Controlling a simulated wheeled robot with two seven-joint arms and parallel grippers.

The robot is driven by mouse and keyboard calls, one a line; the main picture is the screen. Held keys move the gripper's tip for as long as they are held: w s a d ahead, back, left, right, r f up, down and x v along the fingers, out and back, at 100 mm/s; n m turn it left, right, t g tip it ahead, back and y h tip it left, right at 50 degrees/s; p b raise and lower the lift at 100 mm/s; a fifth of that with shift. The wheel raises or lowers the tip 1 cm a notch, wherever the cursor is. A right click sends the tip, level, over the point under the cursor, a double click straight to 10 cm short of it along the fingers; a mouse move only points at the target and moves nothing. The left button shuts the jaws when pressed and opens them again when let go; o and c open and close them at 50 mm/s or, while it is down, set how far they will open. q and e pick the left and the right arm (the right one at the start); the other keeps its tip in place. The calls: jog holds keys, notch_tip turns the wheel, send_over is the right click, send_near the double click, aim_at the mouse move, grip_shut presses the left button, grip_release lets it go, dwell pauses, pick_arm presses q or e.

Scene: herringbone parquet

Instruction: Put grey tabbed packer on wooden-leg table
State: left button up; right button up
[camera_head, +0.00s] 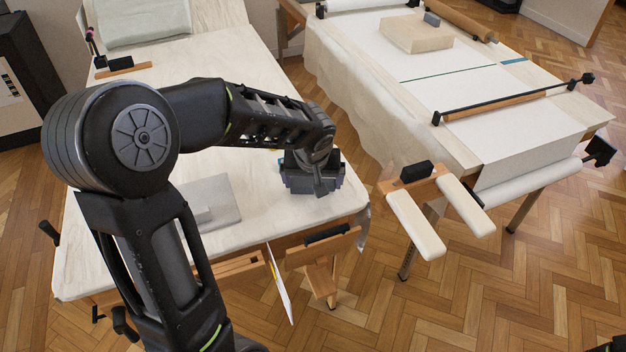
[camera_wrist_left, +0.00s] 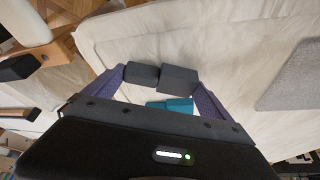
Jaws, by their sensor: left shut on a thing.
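In the head view my left gripper (camera_head: 314,184) is low over the front right part of a cream-topped table (camera_head: 130,245). The packer is mostly hidden there by the gripper, and I cannot tell whether it touches the top. A second cream-covered table (camera_head: 540,130) stands to the right, with a leg showing below.
A flat grey slab (camera_head: 212,200) lies on the left table, left of my gripper. A wooden clamp with pale pads (camera_head: 415,225) juts out between the tables. The right table carries a beige block (camera_head: 416,34) and a wooden bar (camera_head: 505,103). Parquet lies clear at lower right.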

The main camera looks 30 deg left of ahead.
pick_arm(q)
jog(key=shift+f+b, duration=0.3)
jog(key=shift+b, duration=0.1)
jog(key=o, duration=1)
jog(key=shift+r, duration=0.1)
jog(key=shift+r+p, duration=0.3)
jog(key=shift+r, duration=0.3)
notch_tip(320, 180, up, 9)
jog(key=p, duration=0.5)
jog(key=shift+f, duration=0.15)
jog(key=v, duration=0.7)
jog(key=shift+r, duration=0.4)
